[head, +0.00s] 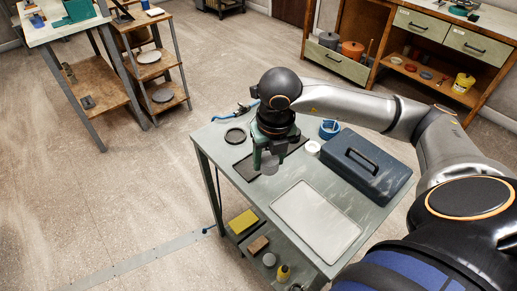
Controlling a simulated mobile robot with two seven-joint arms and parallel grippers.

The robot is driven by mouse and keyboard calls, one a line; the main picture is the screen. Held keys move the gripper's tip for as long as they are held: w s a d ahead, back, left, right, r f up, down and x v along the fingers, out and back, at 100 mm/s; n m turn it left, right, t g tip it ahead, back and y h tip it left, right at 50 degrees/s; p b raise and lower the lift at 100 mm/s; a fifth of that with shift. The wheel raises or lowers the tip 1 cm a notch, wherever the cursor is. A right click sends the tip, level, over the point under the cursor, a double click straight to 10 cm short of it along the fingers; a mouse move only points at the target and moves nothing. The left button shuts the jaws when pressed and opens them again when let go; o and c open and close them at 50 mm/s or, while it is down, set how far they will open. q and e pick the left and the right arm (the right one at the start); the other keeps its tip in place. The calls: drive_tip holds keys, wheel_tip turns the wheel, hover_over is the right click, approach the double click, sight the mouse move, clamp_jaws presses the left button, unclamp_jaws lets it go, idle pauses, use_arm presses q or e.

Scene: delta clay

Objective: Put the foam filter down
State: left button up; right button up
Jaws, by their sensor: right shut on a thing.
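My right gripper (270,158) reaches down over the left part of a grey-green table (235,190). It is shut on a small grey piece (269,166), which I take to be the foam filter. The fingers hide part of this piece, and I cannot tell whether it touches what is below. A flat dark rectangular tray or mat (243,168) lies under and beside the gripper. My left gripper is not in view.
On the table are a dark ring-like disc (235,136), a white roll (313,148), a blue round item (330,128), a dark lidded case (362,165) and a pale flat tray (316,220). A lower shelf holds a yellow block (243,221). Shelves stand behind.

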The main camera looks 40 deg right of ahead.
drive_tip(key=a+r+m+g+p, duration=0.1)
drive_tip(key=a+m, duration=0.3)
drive_tip(key=m, duration=1.2)
drive_tip(key=a+r+m+g+p, duration=0.2)
drive_tip(key=a+r+m, duration=0.2)
drive_tip(key=m, duration=1.2)
drive_tip(key=shift+s+a+g+y, duration=0.2)
drive_tip(key=shift+s+g+y, duration=0.1)
